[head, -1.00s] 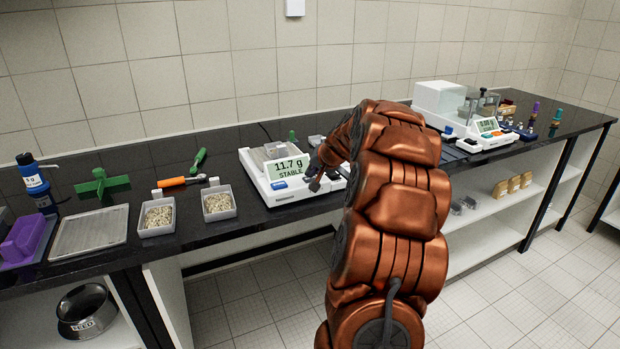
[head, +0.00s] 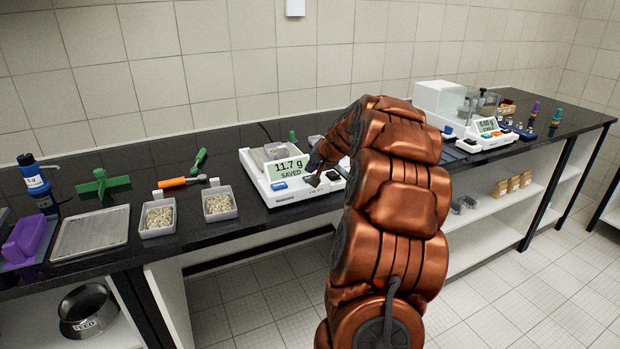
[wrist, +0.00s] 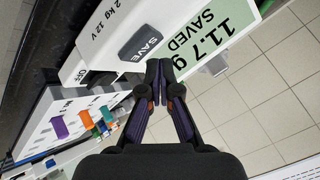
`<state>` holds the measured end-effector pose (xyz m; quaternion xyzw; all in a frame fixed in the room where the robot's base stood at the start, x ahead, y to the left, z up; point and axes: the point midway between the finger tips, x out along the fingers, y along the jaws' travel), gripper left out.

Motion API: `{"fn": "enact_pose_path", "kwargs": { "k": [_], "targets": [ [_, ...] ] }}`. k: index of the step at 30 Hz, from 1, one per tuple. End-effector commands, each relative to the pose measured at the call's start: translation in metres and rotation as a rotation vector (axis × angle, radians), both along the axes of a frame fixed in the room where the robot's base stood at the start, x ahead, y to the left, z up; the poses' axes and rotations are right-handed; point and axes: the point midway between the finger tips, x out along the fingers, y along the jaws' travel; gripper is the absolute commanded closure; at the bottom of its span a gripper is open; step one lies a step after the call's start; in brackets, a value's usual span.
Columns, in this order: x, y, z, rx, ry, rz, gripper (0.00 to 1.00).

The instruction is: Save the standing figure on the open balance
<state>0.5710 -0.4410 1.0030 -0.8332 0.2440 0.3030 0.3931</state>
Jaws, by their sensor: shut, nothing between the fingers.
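The open balance (head: 262,191) stands on the dark bench, and its display (head: 288,168) reads 11.7 g with the word SAVED. The display also shows in the wrist view (wrist: 215,32), tilted by the camera's angle. A dark key marked SAVE (wrist: 146,42) sits on the balance's front, close to my fingertips. My gripper (wrist: 166,80) is shut and empty, its fingertips together just beside the SAVE key. In the head view my gripper (head: 316,180) is at the balance's front right; whether it touches the balance is hard to tell.
Two trays of grains, a left one (head: 158,218) and a right one (head: 219,205), stand left of the balance. An orange-handled tool (head: 180,181) lies behind them. A second balance with a draft shield (head: 440,100) stands farther right. Free floor lies below the bench.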

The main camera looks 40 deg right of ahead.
Motion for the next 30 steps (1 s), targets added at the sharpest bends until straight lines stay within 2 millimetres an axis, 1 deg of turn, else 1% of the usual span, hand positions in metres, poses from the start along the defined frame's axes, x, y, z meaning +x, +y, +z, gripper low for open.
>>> {"fn": "enact_pose_path", "kwargs": {
  "k": [5, 19, 22, 30],
  "targets": [
    [0.000, 0.000, 0.010, 0.000, 0.000, 0.000, 1.00],
    [0.000, 0.000, 0.047, 0.001, 0.000, 0.000, 1.00],
    [0.000, 0.000, 0.050, 0.001, 0.001, 0.001, 1.00],
    [0.000, 0.000, 0.050, 0.000, 0.000, 0.000, 1.00]
  ]
}}
